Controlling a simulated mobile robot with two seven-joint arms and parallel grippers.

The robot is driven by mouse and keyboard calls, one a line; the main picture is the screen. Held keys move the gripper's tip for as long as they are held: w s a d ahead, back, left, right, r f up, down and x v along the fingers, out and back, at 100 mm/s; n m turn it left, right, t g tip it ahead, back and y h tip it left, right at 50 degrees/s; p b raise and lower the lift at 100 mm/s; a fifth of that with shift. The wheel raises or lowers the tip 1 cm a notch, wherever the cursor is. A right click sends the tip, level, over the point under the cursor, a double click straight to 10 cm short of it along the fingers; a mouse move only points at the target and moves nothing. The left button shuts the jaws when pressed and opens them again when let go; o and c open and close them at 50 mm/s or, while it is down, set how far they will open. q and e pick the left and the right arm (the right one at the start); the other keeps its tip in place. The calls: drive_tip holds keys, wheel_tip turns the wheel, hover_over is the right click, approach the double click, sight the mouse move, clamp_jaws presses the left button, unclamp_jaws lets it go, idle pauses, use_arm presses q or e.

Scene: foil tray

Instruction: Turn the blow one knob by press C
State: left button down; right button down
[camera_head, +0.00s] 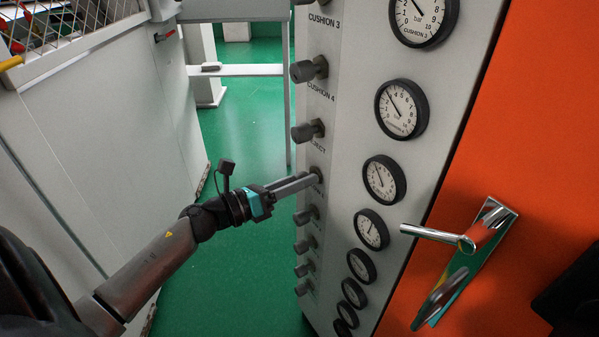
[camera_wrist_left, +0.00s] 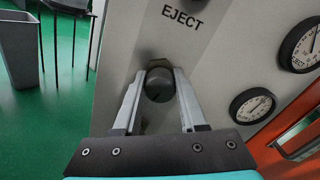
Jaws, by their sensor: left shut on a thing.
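A grey panel (camera_head: 350,110) carries a column of dark round knobs beside a column of round gauges. My left gripper (camera_head: 316,177) reaches in from the left to the knob below the EJECT lettering. In the left wrist view its two fingers stand on either side of this dark knob (camera_wrist_left: 159,84) and are shut on it. In the head view the fingers mostly hide the knob. No "blow one" lettering is readable, so I cannot tell this knob's own label.
An upper knob (camera_head: 309,69) and another knob (camera_head: 307,131) stick out above the held one, with several more below. An orange door with a metal handle (camera_head: 440,235) is to the right. A white cabinet (camera_head: 120,120) stands left; green floor lies between.

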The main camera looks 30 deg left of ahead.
use_arm(q)
drive_tip(key=n+p, duration=0.4)
drive_tip(key=n, duration=0.2)
use_arm(e)
drive_tip(key=s+d+f, duration=0.3)
drive_tip(key=s+d, duration=0.3)
drive_tip(key=s, duration=0.1)
use_arm(q)
drive_tip(key=shift+n+p, duration=0.45)
drive_tip(key=shift+n, duration=0.05)
drive_tip(key=n+p, duration=0.3)
drive_tip(key=n, duration=0.2)
drive_tip(key=n+p, duration=0.2)
drive_tip(key=n, duration=0.2)
drive_tip(key=n+p, duration=0.1)
drive_tip(key=n, duration=0.2)
drive_tip(key=shift+f, duration=0.1)
drive_tip(key=shift+n+p, duration=0.35)
drive_tip(key=shift+n, duration=1.05)
drive_tip(key=shift+f+n+p, duration=0.1)
drive_tip(key=shift+n+p, duration=0.2)
use_arm(e)
drive_tip(key=s+a+r+g, duration=0.1)
drive_tip(key=s+a+r, duration=0.4)
drive_tip(key=s+r, duration=0.1)
drive_tip(key=shift+s+a+r, duration=0.35)
drive_tip(key=shift+s, duration=0.35)
drive_tip(key=shift+w+d, duration=0.1)
drive_tip(key=shift+d, duration=0.15)
